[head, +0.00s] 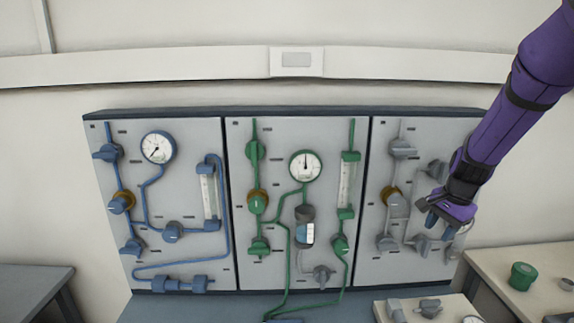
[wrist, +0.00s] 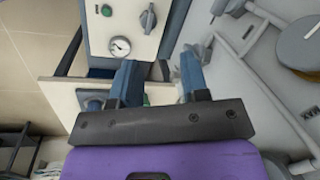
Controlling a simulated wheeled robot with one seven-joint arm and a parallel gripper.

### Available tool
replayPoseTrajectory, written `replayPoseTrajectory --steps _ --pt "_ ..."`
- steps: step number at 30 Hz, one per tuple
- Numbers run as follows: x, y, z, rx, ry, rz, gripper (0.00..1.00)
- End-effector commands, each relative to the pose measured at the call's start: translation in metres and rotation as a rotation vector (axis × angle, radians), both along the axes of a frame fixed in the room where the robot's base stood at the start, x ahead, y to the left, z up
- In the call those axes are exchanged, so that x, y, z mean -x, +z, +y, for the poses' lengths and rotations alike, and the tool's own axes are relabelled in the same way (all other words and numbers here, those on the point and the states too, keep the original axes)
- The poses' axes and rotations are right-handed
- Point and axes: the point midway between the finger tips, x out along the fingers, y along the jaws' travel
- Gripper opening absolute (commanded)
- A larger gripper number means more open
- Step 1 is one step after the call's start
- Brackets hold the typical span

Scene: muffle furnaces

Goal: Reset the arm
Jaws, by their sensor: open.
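My purple arm (head: 515,100) reaches in from the upper right in the head view. My gripper (head: 442,220) is in front of the right, grey-piped panel (head: 425,265) and hides part of it. In the wrist view my gripper (wrist: 160,75) has its two blue fingers spread apart with nothing held between them. Whether it touches the panel's piping cannot be told from these views.
A blue-piped panel (head: 190,262) and a green-piped panel (head: 262,275) stand to the left. A side table (head: 545,260) at the right bears a green knob (head: 522,276). A control box with a gauge (wrist: 120,46) shows beyond the fingers in the wrist view.

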Motion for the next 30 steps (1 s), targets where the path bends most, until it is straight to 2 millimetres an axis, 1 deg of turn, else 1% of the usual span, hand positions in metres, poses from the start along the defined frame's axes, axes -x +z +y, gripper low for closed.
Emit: replayPoseTrajectory --steps 1,6,11,15,18,24,30 --pt "0.008 0.018 0.006 0.0 0.04 -0.023 0.41" --pt "0.04 0.064 0.023 0.013 0.185 -0.079 0.41" --pt "0.074 0.102 0.038 0.04 0.322 -0.131 0.41" --pt "0.107 0.13 0.049 0.075 0.441 -0.177 0.41" --pt "0.132 0.147 0.056 0.105 0.525 -0.207 0.41" --pt "0.183 0.173 0.067 0.182 0.686 -0.263 0.41" --pt "0.234 0.188 0.075 0.278 0.837 -0.309 0.41"
